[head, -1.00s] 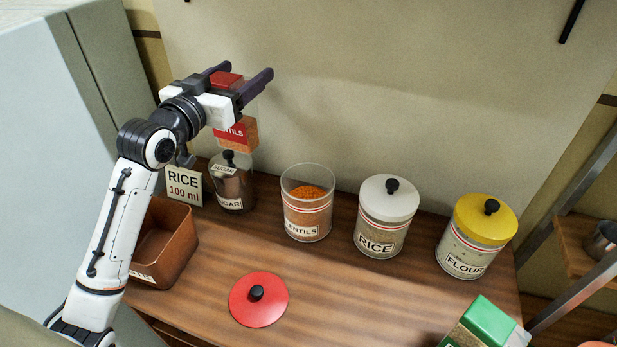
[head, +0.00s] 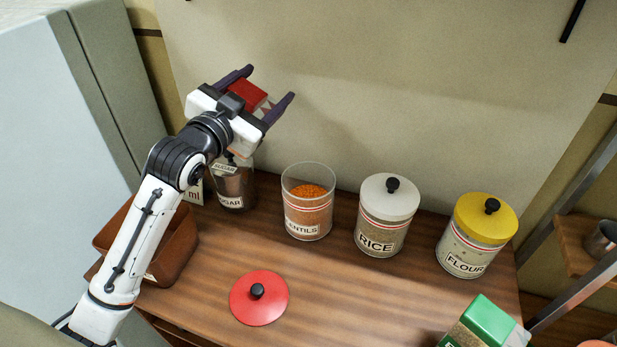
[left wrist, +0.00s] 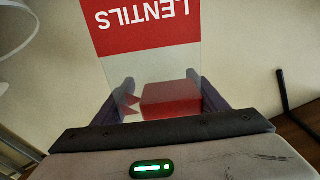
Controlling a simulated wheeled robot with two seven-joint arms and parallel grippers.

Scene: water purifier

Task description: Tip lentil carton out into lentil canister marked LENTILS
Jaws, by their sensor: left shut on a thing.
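My left gripper (head: 266,97) is shut on the lentil carton (head: 248,94), whose red top shows between the purple fingers. It is up in front of the back wall, above the sugar canister and left of the lentil canister. In the left wrist view the carton (left wrist: 150,47) shows a red band with LENTILS upside down. The lentil canister (head: 306,215) is clear glass, stands upright without a lid, and holds orange lentils. Its label is partly readable as "ENTILS". A red lid with a black knob (head: 259,299) lies on the counter in front. My right gripper is not in view.
The sugar canister (head: 233,188) stands behind my left arm. The rice canister (head: 385,226) and the flour canister (head: 474,240) are lidded at right. A brown bin (head: 178,252) is at left. A green-topped carton (head: 487,321) is at front right.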

